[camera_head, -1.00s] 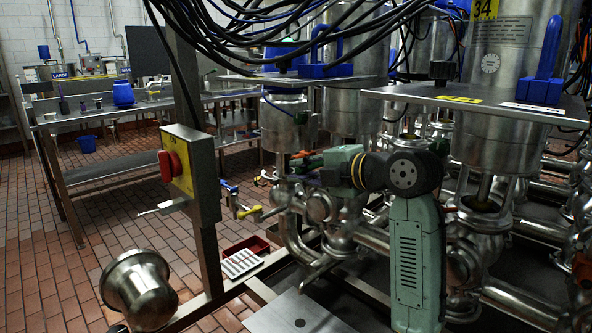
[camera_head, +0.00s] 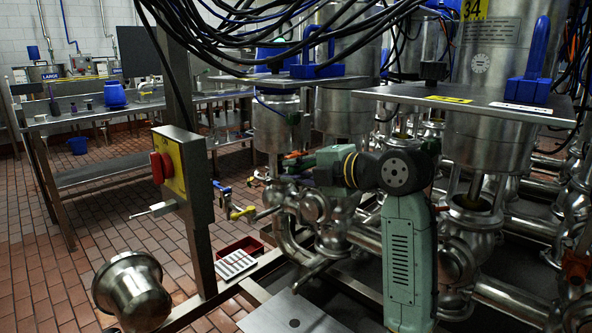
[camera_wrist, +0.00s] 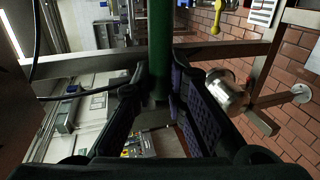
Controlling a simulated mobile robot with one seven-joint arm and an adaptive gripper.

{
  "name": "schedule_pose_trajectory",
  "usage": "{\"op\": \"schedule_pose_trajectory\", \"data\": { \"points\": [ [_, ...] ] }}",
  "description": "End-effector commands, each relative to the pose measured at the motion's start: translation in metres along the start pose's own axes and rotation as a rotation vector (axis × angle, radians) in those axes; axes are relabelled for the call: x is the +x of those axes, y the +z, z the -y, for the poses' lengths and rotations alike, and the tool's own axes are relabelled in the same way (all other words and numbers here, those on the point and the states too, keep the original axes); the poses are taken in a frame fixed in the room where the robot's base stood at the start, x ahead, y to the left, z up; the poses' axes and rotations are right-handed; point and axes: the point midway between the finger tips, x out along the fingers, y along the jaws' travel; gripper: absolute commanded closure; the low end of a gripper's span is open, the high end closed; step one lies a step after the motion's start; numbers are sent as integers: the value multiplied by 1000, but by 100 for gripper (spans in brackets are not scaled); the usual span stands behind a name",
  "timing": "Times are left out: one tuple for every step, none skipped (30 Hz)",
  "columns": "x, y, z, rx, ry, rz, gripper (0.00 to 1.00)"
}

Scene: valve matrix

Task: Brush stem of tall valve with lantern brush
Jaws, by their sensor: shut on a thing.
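My gripper (camera_wrist: 158,82) is shut on a green rod, which I take to be the handle of the lantern brush (camera_wrist: 160,45). The rod runs straight up between the two dark fingers in the wrist view. A purple gridded surface shows along the right finger. In the head view my gripper is mostly hidden behind my green-grey arm, near the steel valves left of centre; the brush head cannot be made out. A steel valve (camera_head: 492,135) stands at the right, with a bare stem (camera_head: 476,187) showing below its body. I cannot tell which valve is the tall one.
A control box with a red switch (camera_head: 161,167) stands on a post at left. A steel bucket-shaped vessel (camera_head: 132,290) is below it. Pipes and valves crowd the right. Black cables (camera_head: 230,40) hang above. A workbench (camera_head: 130,115) stands behind; the tiled floor at left is mostly clear.

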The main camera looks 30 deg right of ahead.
Motion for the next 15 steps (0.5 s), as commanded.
{"op": "schedule_pose_trajectory", "data": {
  "points": [
    [2,-1,0,-2,0,-4,100],
    [2,-1,-1,-2,0,-4,100],
    [2,-1,-1,-2,0,-3,100],
    [3,-1,-1,-2,0,-3,100],
    [3,-1,-1,-2,0,-3,100],
    [3,-1,-1,-2,0,-3,100],
    [4,-1,-1,-2,0,-3,100],
    [4,-1,-1,-2,0,-3,100],
    [4,-1,-1,-3,0,-3,100],
    [4,-1,-2,-3,0,-3,100],
    [5,-1,-2,-3,0,-3,100],
    [5,-1,-2,-3,0,-3,100],
    [6,-1,-2,-3,0,-3,100],
    [6,-1,-2,-3,0,-3,100],
    [6,-1,-2,-3,0,-3,100]
  ]
}}
